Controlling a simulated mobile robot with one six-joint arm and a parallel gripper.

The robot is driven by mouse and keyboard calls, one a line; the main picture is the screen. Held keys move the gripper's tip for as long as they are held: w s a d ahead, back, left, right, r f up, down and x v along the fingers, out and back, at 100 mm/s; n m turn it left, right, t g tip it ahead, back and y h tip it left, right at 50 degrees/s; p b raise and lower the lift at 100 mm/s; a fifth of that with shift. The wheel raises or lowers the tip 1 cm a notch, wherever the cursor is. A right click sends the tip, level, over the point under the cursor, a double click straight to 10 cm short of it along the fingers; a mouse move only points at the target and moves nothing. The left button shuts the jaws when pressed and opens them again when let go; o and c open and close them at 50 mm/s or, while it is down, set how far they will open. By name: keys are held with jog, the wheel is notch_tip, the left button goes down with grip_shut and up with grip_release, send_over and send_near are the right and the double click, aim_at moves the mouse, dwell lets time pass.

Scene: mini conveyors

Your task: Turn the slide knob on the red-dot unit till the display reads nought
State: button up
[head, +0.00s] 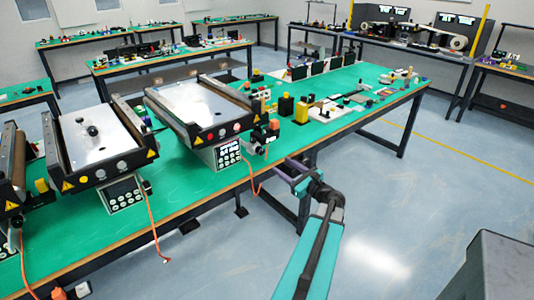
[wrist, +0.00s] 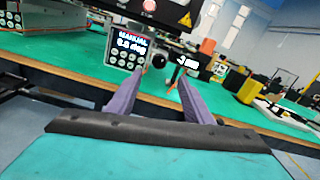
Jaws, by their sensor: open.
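The conveyor with a red dot (head: 198,140) on its front edge stands on the green bench (head: 180,184); its red button (wrist: 149,5) is at the top of the wrist view. Below it is a control panel (wrist: 130,47) with a lit display, its digits blurred. To the panel's right, a round black knob (wrist: 158,61) sits beside a small display (wrist: 187,63) that seems to read -3 mm. My gripper (head: 293,175) is off the bench's front edge, its purple fingers apart and empty. In the wrist view the gripper (wrist: 161,78) points toward the knob, with a gap between.
A second conveyor (head: 97,145) stands to the left. An orange cable (head: 254,180) hangs over the bench edge near my gripper. A yellow block (head: 302,112) and an orange-topped post (wrist: 207,47) stand to the right.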

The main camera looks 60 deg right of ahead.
aim_at(263, 152)
jog(key=p+x, duration=0.3)
jog(key=x, duration=0.9)
jog(key=shift+f, duration=0.1)
jog(key=shift+c, duration=0.5)
jog(key=c, duration=1)
jog(key=shift+d, duration=0.35)
jog(key=shift+s+a+b, duration=0.1)
jog(key=shift+a+b, duration=0.1)
jog(key=shift+b, duration=0.1)
